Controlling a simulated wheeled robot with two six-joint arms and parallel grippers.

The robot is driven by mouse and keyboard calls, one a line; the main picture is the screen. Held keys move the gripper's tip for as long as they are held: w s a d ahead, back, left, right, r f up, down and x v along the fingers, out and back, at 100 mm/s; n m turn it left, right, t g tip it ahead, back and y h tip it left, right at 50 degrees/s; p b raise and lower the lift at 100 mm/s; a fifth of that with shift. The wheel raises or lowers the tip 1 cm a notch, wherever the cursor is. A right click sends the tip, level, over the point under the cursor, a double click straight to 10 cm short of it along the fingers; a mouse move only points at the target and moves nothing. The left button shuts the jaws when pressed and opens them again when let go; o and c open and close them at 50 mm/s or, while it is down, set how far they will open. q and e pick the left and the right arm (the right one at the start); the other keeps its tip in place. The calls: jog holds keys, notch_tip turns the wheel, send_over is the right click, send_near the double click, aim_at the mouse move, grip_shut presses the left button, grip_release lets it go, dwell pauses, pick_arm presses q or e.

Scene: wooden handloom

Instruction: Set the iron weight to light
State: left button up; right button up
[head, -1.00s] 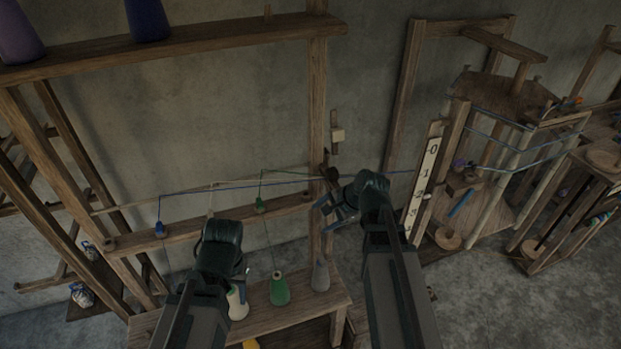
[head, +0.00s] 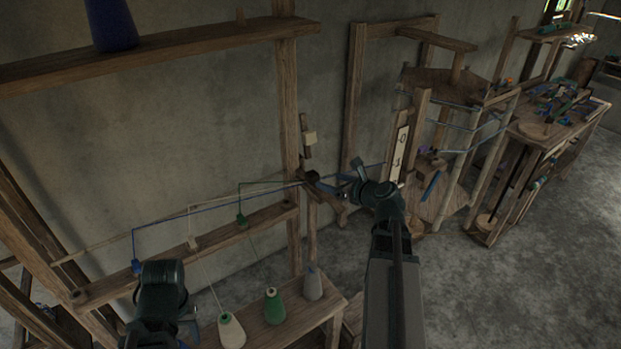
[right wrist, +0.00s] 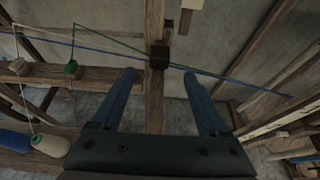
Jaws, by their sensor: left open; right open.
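A small dark block (head: 310,177), which may be the iron weight, sits at the wooden post where the threads meet. In the right wrist view the dark block (right wrist: 159,57) shows just beyond the fingertips, against the post. My right gripper (head: 335,187) is open beside it on the right; in its wrist view the blue fingers (right wrist: 158,75) are spread with nothing between them. I cannot tell whether they touch the block. My left gripper (head: 188,325) is at the lower left, above the bench; its fingers are mostly hidden. No "light" marking is readable.
Blue, pale and green threads run across the frame to the post. Cones, including a white one (head: 231,331) and a green one (head: 273,306), stand on the low bench. A numbered board (head: 403,150) and a warping frame stand right of my right arm.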

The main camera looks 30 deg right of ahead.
aim_at(316, 177)
jog(key=b+x, duration=0.3)
jog(key=x, duration=0.7)
jog(key=shift+f, duration=0.1)
jog(key=shift+b+x, duration=0.45)
jog(key=shift+x, duration=0.3)
jog(key=shift+c, duration=0.3)
grip_shut()
jog(key=shift+w, duration=0.15)
